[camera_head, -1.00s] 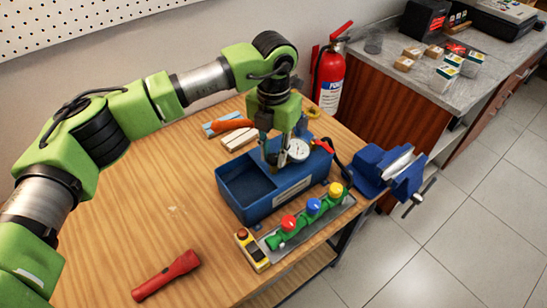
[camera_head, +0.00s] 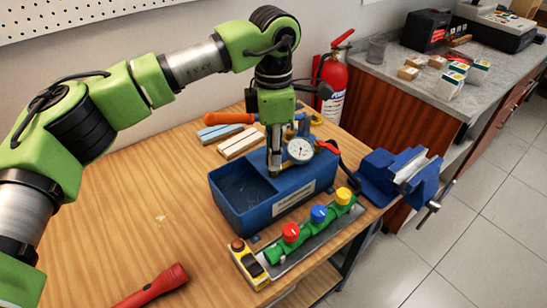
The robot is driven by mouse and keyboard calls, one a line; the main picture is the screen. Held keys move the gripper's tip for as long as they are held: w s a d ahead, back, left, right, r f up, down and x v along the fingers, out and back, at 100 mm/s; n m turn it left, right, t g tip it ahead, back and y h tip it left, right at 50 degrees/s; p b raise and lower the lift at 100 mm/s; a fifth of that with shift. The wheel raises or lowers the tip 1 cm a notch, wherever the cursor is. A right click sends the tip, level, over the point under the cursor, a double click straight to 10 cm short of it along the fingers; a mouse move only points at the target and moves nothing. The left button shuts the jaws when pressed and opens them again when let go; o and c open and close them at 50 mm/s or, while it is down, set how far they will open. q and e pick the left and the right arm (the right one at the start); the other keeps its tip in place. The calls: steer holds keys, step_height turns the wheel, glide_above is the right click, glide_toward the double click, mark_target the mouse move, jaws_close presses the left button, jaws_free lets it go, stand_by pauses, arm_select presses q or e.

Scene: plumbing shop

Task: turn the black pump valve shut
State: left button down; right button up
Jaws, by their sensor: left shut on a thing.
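The blue test pump (camera_head: 232,213) stands on the wooden table, with an open trough at its left and a round white gauge (camera_head: 300,150) on top. My left gripper (camera_head: 273,170) points straight down at the pump top, just left of the gauge. Its fingers are shut at the black pump valve, which they hide almost wholly, so its turned position cannot be made out. My right gripper is not in view.
A manifold with red, blue and yellow knobs (camera_head: 318,214) lies in front of the pump, beside a yellow control box (camera_head: 248,264). A blue vise (camera_head: 400,178) is at the right table edge. A red flashlight (camera_head: 153,287) lies front left. The table's left is clear.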

arm_select(q)
steer(key=shift+m+b, duration=0.4)
steer(key=shift+m, duration=1.2)
steer(key=c, duration=1.8)
jaws_free()
steer(key=shift+o, duration=0.2)
step_height(320, 180, up, 12)
steer(key=shift+r, duration=0.1)
